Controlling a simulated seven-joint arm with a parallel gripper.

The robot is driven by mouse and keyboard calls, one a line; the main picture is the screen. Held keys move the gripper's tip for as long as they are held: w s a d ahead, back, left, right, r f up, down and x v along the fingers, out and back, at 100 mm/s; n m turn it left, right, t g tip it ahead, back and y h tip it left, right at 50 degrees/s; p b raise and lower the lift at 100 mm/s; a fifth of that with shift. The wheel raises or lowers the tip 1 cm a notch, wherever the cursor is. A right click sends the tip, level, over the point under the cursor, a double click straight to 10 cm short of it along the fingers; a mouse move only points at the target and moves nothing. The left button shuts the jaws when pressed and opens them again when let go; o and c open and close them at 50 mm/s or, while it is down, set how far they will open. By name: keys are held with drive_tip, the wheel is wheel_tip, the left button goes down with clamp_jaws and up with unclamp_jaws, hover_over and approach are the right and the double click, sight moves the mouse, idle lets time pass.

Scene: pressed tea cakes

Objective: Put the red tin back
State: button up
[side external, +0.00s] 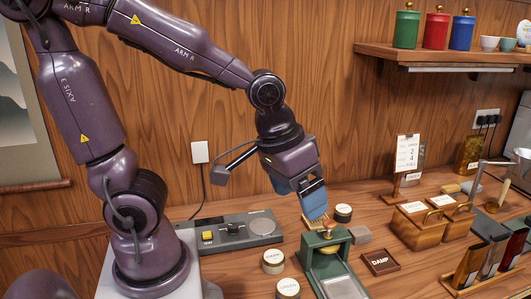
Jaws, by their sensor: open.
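The red tin (435,31) stands upright on the wooden wall shelf (450,54) at the upper right, between a green tin (406,29) and a blue tin (461,33). My gripper (315,212) points down over the workbench, far below and to the left of the red tin. It is open, and I see nothing held in it. Its fingertips are close to the brass knob of the green press (327,251); I cannot tell whether they touch it.
Round labelled tins (273,261) stand left of the press, with another (343,212) behind it. A dark tray marked DAMP (380,262) lies to its right. Wooden boxes (418,227) and a card stand (406,160) fill the right. A grey control panel (238,230) is at left.

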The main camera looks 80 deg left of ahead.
drive_tip(key=s+a+r+m+t, duration=0.2)
drive_tip(key=s+r, duration=0.2)
drive_tip(key=r, duration=0.2)
drive_tip(key=shift+s+a+r+y, duration=0.25)
drive_tip(key=shift+s+a+y, duration=0.05)
drive_tip(key=shift+s, duration=0.05)
idle(0.7)
